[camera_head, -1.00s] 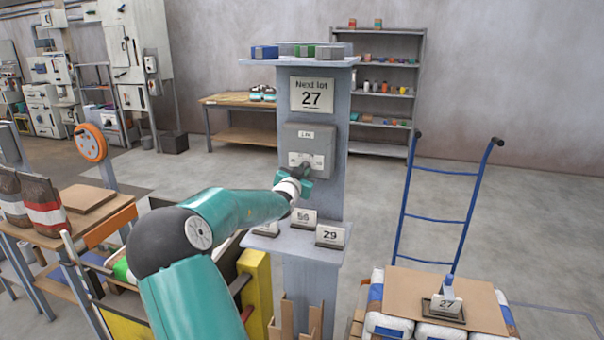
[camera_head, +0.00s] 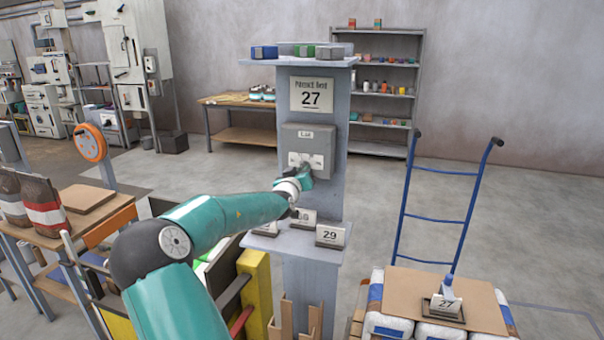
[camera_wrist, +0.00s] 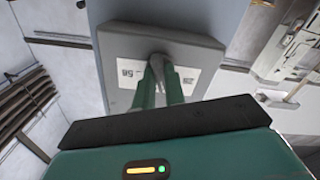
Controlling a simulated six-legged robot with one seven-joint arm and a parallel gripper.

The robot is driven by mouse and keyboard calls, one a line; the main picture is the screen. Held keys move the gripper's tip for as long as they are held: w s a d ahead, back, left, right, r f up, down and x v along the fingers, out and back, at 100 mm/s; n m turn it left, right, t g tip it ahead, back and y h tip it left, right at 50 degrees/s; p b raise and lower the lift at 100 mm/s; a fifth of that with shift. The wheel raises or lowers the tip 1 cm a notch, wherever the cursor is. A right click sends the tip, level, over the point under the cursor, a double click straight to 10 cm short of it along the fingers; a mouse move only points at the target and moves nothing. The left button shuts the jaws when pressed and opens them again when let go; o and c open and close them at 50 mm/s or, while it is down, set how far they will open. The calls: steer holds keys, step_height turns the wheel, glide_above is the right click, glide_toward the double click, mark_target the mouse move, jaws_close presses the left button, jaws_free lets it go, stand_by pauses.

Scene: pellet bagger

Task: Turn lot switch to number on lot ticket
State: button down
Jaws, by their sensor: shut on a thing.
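The lot ticket (camera_head: 311,96) on the upper post reads 27; its smaller top line is not clearly legible. Below it is a grey switch box (camera_head: 311,137) with a pale number plate (camera_head: 319,162). My gripper (camera_head: 304,173) reaches the plate from the front and covers most of the lot switch. In the wrist view, the gripper (camera_wrist: 159,76) has its two green fingers shut on the grey switch knob (camera_wrist: 156,62). Plate labels (camera_wrist: 184,74) show on both sides of the knob, turned and small. The knob's pointing direction cannot be read.
Number cards stand on the post's lower ledge (camera_head: 294,244), one reading 29 (camera_head: 330,236). A card reading 27 (camera_head: 446,306) lies on the bag stack at right, beside a blue hand truck (camera_head: 440,220). A yellow panel (camera_head: 256,300) stands left of the post.

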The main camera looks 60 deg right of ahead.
steer(key=shift+f, duration=0.15)
steer(key=c, duration=1.5)
jaws_free()
steer(key=shift+o, duration=0.2)
steer(key=shift+a, duration=0.15)
steer(key=s+a, duration=0.2)
steer(key=a, duration=1.1)
steer(key=shift+a, duration=0.2)
